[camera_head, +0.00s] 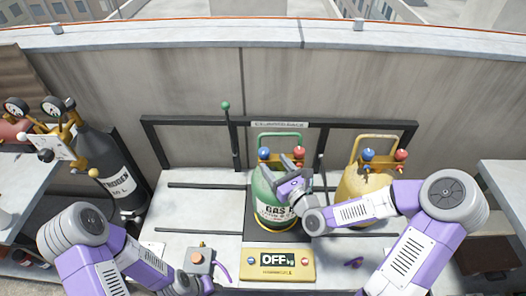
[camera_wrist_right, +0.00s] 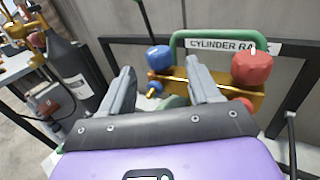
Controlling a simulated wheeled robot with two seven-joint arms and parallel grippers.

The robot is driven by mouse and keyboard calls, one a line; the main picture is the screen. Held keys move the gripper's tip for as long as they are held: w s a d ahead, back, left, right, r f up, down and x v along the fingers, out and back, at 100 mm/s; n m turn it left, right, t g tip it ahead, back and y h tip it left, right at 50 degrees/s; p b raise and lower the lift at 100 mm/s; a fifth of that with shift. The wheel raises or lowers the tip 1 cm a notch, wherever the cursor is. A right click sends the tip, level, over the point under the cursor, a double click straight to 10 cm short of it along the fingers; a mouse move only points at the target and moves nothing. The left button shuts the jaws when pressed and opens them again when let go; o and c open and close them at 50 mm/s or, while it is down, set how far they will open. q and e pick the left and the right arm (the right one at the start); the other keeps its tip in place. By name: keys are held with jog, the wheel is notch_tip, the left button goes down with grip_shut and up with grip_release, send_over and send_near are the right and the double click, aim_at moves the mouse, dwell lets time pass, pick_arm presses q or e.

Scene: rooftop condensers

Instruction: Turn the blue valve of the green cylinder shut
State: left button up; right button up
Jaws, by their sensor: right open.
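The green cylinder (camera_head: 267,207) stands on the rack's scale, with a green handle above it. Its blue valve (camera_head: 264,153) is at the left of the brass fitting and a red valve (camera_head: 298,153) is at the right. My right gripper (camera_head: 279,168) is open and empty, just in front of these valves. In the right wrist view, the blue valve (camera_wrist_right: 159,58) shows between the two open fingers (camera_wrist_right: 158,75), beyond them and apparently not touched. The red valve (camera_wrist_right: 251,68) is outside the right finger. My left arm enters at lower left; its jaws are not visible.
A yellow cylinder (camera_head: 362,185) with its own blue and red valves stands close on the right, partly behind my right arm. A black nitrogen cylinder (camera_head: 117,178) is at left.

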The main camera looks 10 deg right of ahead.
aim_at(267, 156)
jog(key=b+x, duration=0.1)
jog(key=x, duration=0.4)
jog(key=shift+w+a+f+b, duration=0.1)
jog(key=shift+a+b, duration=0.05)
jog(key=shift+b, duration=0.2)
jog(key=shift+w+a, duration=0.15)
jog(key=shift+w, duration=0.5)
jog(key=c, duration=1)
jog(key=shift+o, duration=0.2)
